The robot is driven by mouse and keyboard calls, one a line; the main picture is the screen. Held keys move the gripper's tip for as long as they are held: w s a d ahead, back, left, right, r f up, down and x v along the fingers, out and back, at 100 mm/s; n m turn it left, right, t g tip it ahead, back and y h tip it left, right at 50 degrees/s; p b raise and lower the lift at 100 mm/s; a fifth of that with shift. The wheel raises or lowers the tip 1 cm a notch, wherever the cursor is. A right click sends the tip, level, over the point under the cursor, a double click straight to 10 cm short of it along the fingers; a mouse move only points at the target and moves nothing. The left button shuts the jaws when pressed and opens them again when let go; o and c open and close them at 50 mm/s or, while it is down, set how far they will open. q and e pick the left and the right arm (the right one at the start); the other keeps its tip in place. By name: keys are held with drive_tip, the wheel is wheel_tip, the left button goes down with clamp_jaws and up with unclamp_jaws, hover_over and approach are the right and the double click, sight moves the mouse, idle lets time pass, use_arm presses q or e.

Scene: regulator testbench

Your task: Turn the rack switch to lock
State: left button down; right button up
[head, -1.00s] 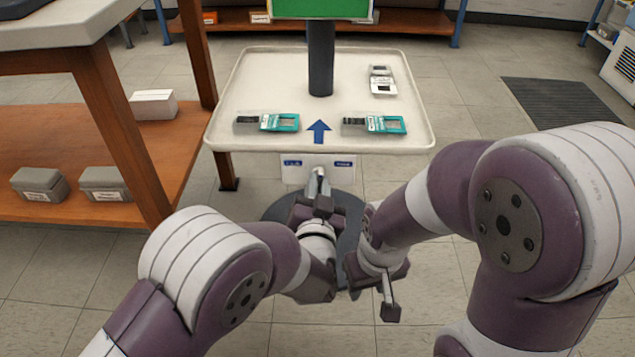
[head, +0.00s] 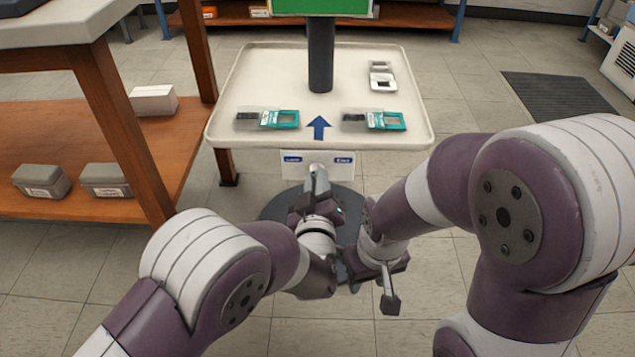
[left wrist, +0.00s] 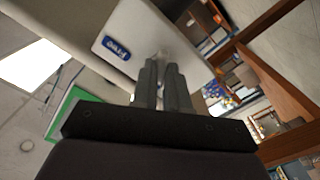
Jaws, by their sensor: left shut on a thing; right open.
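The rack switch (head: 315,168) is a pale knob on a white plate (head: 327,172) below the tray's front edge. The plate has a blue label at left, too small to read surely, and a blue "Free" label (left wrist: 117,48) at right. My left gripper (head: 318,184) is shut on the switch, its fingers reaching up to the plate. In the left wrist view the two dark fingers (left wrist: 164,72) meet the pale knob, mostly hidden between them. My right gripper (head: 389,298) is open and empty, low and to the right of the left one.
The white tray (head: 226,113) holds several teal and grey devices (head: 285,119) and a blue arrow. A dark post (head: 320,60) with a green panel rises behind. A wooden shelf bench (head: 135,140) stands close on the left.

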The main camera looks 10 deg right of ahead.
use_arm(q)
drive_tip(key=shift+f+n, duration=0.1)
drive_tip(key=shift+n, duration=1.1)
use_arm(e)
drive_tip(key=shift+f, duration=0.2)
use_arm(q)
drive_tip(key=c, duration=1.1)
unclamp_jaws()
drive_tip(key=shift+c, duration=0.2)
